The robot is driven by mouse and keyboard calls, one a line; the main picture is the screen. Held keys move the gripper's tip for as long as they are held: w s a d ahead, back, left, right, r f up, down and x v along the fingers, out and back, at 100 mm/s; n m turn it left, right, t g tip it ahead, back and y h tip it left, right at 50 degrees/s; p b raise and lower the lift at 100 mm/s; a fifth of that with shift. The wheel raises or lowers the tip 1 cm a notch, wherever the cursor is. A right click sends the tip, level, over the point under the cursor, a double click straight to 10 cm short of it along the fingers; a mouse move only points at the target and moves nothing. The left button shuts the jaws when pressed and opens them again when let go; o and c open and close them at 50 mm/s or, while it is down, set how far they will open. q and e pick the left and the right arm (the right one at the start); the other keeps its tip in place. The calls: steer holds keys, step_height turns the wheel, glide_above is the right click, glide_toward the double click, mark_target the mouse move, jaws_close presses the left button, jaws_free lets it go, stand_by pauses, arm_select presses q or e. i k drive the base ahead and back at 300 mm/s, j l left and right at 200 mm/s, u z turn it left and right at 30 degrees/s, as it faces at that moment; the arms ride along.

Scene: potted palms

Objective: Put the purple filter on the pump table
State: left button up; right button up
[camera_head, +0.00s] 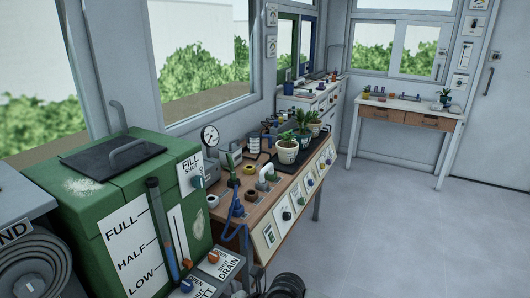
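I cannot make out a purple filter for certain; small items in the distance are too small to tell. A wooden table with a pressure gauge (210,136), blue hose pieces (238,208) and potted palms (287,150) stands in the middle; it may be the pump table (232,215), but no label confirms this. A far table (430,106) against the back wall carries several small coloured items and a potted plant (445,96). Neither of my grippers shows in this view.
A green tank (120,200) with level marks fills the left foreground, beside a coiled grey hose (32,268). A white cabinet (310,97) stands beyond the middle table. Dark rounded parts (286,287) show at the bottom edge. The tiled floor (410,230) at right is clear.

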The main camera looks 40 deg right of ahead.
mark_target(265, 157)
steer(key=i+l+u, duration=0.15)
steer(key=l, duration=0.95)
steer(key=i+l+u, duration=0.15)
steer(key=i+l, duration=0.15)
steer(key=l, duration=0.85)
steer(key=i+l+u, duration=0.1)
steer(key=l, duration=1.05)
steer(key=i+l+u, duration=0.15)
steer(key=l, duration=1)
steer(key=k, duration=0.05)
